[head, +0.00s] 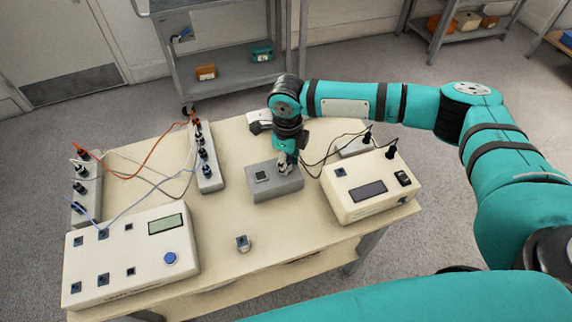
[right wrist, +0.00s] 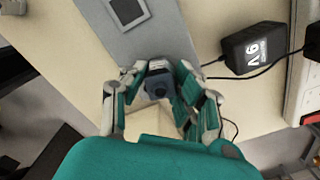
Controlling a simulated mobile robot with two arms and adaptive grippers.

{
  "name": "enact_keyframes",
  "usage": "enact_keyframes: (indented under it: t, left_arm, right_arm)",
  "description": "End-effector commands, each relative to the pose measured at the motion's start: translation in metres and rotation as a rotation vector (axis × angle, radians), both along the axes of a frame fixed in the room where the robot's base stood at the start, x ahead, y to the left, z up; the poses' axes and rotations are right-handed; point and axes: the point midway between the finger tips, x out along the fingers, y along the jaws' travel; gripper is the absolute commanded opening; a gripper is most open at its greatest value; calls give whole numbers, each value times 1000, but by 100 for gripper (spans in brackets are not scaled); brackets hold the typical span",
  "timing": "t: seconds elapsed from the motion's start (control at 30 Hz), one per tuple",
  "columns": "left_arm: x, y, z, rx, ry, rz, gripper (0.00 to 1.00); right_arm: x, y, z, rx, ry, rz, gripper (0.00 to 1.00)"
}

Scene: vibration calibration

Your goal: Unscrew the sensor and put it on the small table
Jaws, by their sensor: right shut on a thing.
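My right gripper (head: 285,164) comes down from above onto the right end of a grey block (head: 273,193) on the table. In the right wrist view, the right gripper (right wrist: 158,92) is shut on a small dark blue-grey sensor (right wrist: 157,84) at the end of the block (right wrist: 165,42). Whether the sensor is still screwed to the block cannot be told. The fingers hide most of it in the head view. A small grey and dark piece (head: 243,243) stands alone near the front of the table (head: 235,215). My left gripper is not in view.
A cream box with a display (head: 370,188) stands right of the block. A white panel (head: 131,258) with a blue button is front left. Grey socket strips (head: 208,165) with cables stand behind. A black power adapter (right wrist: 255,48) lies near the fingers. A grey shelf cart (head: 225,75) is behind.

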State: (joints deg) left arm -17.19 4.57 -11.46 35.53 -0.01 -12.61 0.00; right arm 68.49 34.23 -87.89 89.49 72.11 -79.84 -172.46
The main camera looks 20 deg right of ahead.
Motion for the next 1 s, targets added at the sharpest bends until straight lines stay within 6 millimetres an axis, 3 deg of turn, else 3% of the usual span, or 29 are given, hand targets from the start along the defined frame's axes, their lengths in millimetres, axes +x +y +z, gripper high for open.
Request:
enact_keyframes:
  t: [0.3,0.33,0.53,1.0]
  left_arm:
    - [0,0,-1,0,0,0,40]
    - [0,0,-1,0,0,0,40]
    - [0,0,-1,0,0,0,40]
    - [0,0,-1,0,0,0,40]
  right_arm:
    - [4,-1,3,2,-12,-2,0]
    - [4,-1,3,2,-12,-2,30]
    - [2,-1,1,0,-6,-1,56]
    - [0,-1,0,-2,1,0,53]
